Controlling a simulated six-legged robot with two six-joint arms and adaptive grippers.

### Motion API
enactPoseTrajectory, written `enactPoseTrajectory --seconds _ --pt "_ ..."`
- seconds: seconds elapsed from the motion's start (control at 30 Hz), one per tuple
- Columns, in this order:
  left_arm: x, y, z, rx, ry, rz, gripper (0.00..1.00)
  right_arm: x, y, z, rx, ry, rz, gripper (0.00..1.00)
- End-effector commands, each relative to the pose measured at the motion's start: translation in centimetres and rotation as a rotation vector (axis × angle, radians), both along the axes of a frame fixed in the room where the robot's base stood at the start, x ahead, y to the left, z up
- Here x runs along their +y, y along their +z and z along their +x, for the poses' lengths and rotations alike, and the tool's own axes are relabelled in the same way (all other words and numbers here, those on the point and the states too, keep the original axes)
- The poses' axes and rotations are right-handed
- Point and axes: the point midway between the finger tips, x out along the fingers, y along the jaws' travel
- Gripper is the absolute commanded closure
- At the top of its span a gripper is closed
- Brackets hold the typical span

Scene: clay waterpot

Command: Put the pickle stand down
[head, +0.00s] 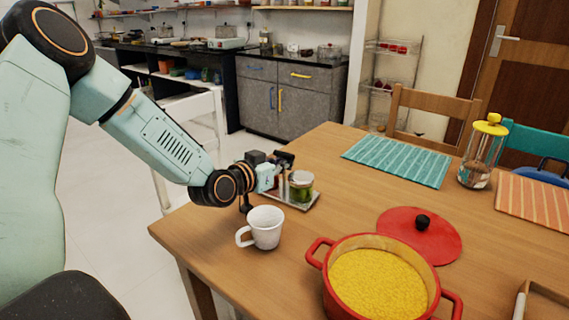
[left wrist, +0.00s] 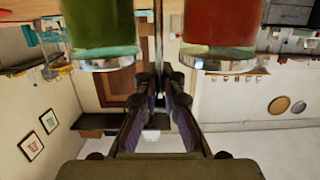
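The pickle stand is a small metal tray (head: 303,205) with a green jar (head: 301,187) and a reddish jar partly hidden behind my gripper. It is near the table's far left edge, level, at or just above the tabletop; I cannot tell whether it touches. My left gripper (head: 284,162) reaches it from the left. In the left wrist view, the green jar (left wrist: 100,30) and the red jar (left wrist: 220,35) flank a thin upright post (left wrist: 158,38). The fingers of the left gripper (left wrist: 163,78) close around that post. My right gripper is not in view.
A white mug (head: 266,228) stands just in front of the stand. A red pot (head: 378,285) of yellow food and its red lid (head: 420,235) are to the right. Bare wood separates stand and placemat.

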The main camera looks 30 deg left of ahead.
Motion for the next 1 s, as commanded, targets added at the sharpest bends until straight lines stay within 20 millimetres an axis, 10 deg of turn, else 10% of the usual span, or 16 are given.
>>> enactPoseTrajectory --seconds 0.4,1.0 --pt "0.0 -0.3 0.0 0.001 0.000 0.000 0.70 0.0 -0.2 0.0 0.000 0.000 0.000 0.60" --pt "0.3 0.3 -1.9 0.001 0.004 -0.005 0.70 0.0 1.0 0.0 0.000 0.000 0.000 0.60"
